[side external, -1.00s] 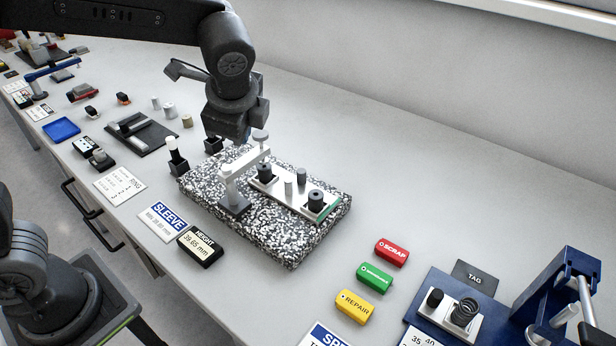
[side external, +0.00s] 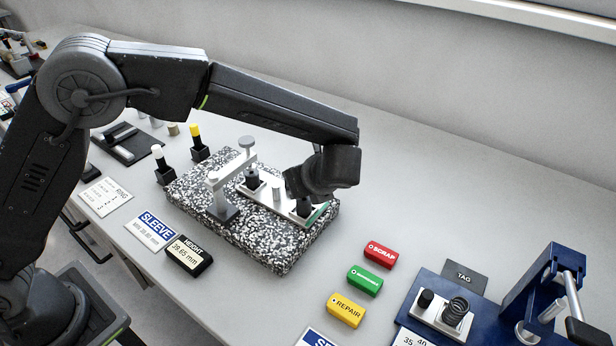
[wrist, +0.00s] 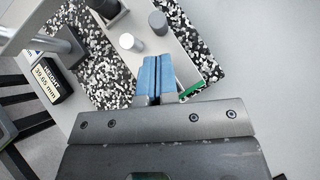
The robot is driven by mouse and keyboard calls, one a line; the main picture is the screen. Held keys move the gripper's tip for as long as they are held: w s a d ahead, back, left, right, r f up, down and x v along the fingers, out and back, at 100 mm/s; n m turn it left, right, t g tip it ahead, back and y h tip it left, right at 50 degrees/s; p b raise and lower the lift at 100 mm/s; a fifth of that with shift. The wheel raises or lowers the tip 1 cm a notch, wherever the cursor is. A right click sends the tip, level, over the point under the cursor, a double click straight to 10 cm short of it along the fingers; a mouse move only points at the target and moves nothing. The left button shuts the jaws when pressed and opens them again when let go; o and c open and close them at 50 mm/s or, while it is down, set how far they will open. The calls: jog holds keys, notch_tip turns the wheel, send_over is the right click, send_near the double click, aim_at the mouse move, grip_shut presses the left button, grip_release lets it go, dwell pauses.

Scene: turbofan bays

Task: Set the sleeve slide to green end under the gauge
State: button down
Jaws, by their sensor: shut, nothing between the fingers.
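The sleeve slide is a pale plate (side external: 287,200) with a green end (side external: 318,214), lying on a speckled granite block (side external: 255,250). The green end also shows in the wrist view (wrist: 192,90). The slide's far-left end, with a dark cylinder (side external: 253,180), is under the grey gauge arm (side external: 232,168). My gripper (side external: 305,207) is over the green end. In the wrist view its blue fingertips (wrist: 157,74) are shut together, empty. The gripper hides most of the slide's green-end part, and contact cannot be told.
A height display (side external: 189,254) reading 39.65 mm and a SLEEVE card (side external: 153,230) lie left of the granite. White-topped (side external: 160,163) and yellow-topped (side external: 197,140) posts stand behind. Red (side external: 381,254), green (side external: 365,281) and yellow (side external: 345,309) tags lie front right. A blue fixture (side external: 550,290) stands right.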

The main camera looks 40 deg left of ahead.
aim_at(280, 190)
jog(key=shift+x, duration=2.3)
jog(key=shift+a, duration=0.15)
